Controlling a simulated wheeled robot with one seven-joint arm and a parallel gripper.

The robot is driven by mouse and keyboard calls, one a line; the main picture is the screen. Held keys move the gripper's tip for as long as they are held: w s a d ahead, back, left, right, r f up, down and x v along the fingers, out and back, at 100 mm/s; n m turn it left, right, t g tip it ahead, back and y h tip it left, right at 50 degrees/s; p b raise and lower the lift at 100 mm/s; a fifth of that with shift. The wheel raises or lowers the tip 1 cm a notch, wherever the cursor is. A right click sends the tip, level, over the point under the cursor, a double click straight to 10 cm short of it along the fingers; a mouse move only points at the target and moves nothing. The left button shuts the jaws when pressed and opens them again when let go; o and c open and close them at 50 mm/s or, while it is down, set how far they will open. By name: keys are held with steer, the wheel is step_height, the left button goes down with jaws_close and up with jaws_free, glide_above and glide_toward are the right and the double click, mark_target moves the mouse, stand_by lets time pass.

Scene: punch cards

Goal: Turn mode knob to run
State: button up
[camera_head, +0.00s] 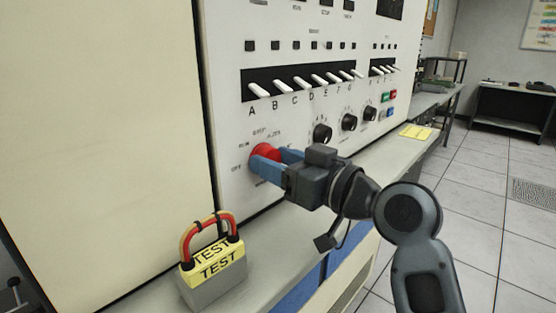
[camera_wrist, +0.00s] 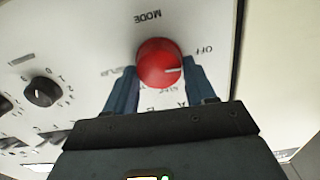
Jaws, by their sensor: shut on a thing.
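The red mode knob (camera_head: 264,151) sits on the white panel, low and left of centre in the head view. It also shows in the wrist view (camera_wrist: 158,58), with a white pointer line aimed right, near the OFF label. My gripper (camera_head: 270,158) is shut on the knob, with one blue finger on each side of it. In the head view, OFF, RUN and further small labels ring the knob on its left and top. In the wrist view the labels appear turned over, and some are partly hidden by the fingers.
A padlock-like TEST block (camera_head: 213,262) stands on the grey ledge at lower left. Black knobs (camera_head: 348,122) are right of the mode knob. White lettered switches (camera_head: 303,84) line the panel above. Yellow paper (camera_head: 416,132) lies on the ledge. Open floor is at right.

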steer(key=m+p, duration=0.3)
steer(key=m, duration=0.2)
steer(key=shift+w+d+r, duration=0.1)
steer(key=shift+m+p, duration=0.65)
steer(key=shift+m, duration=0.75)
steer(key=shift+f, duration=0.2)
steer(key=o, duration=1)
steer(key=b+v, duration=0.1)
steer(key=v, duration=0.7)
steer(key=shift+w+f, duration=0.1)
